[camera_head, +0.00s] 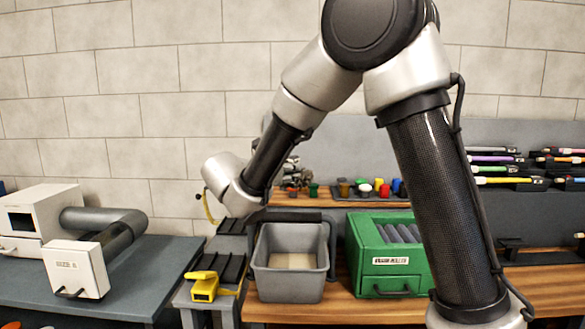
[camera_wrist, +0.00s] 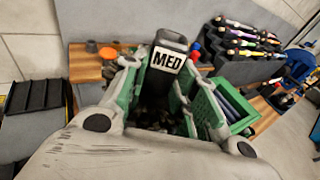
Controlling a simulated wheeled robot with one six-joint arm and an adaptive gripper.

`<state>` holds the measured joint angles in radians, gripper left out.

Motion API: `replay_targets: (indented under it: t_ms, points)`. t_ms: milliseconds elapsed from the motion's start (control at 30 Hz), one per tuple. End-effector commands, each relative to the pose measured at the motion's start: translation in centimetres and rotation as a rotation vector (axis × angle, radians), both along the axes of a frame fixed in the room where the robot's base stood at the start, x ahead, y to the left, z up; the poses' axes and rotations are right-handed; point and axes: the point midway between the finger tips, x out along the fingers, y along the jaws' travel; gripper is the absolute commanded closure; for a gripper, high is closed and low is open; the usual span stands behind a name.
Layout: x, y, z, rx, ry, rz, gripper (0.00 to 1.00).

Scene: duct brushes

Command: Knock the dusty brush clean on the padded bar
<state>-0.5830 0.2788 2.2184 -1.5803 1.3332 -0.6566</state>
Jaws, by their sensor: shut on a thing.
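In the wrist view my gripper (camera_wrist: 167,95) is shut on a black block-like part marked MED (camera_wrist: 168,62), which looks like the brush's handle. It stands between the green-padded fingers. The bristles are hidden or too dark to make out, so I cannot tell how dusty they are. In the head view my wrist hangs above and left of a grey bin (camera_head: 291,283), and the gripper is mostly hidden by the arm. A dark bar (camera_head: 300,216), possibly the padded one, runs along the bin's back. I see no contact between brush and bar.
A green case (camera_head: 388,284) stands right of the bin. A yellow tool (camera_head: 204,287) lies on the grey stand to the left. A white machine (camera_head: 75,268) with a grey duct (camera_head: 105,225) sits further left. Coloured brushes (camera_head: 505,168) hang at the back right.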

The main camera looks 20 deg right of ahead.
Motion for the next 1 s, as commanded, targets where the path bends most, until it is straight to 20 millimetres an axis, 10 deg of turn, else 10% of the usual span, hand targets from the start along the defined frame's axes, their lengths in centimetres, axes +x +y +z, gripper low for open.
replay_targets:
  t_ms: [833, 1000]
  points:
    - [0.0, 0.0, -9.1, -0.002, 0.002, 0.001, 1.00]
    - [0.0, 0.0, -8.3, 0.001, -0.003, 0.000, 1.00]
